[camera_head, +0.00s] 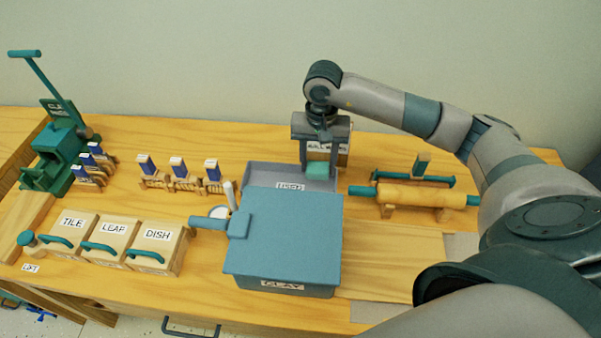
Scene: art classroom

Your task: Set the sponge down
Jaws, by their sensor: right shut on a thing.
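The sponge (317,169) is a small green block at the back right of the grey tray. My right gripper (318,165) points down over it and is shut on it, with one dark finger on each side. The tray labelled USED (262,175) lies beneath and behind the blue lid of the clay box. Whether the sponge touches the tray floor I cannot tell. My left gripper is not in view.
The blue-lidded CLAY box (285,235) stands in front of the tray. A rolling pin (420,196) rests on the right. Boxes labelled TILE, LEAF and DISH (157,247) stand front left. A green press (55,150) is far left. Small tools stand in racks (180,183) left of the tray.

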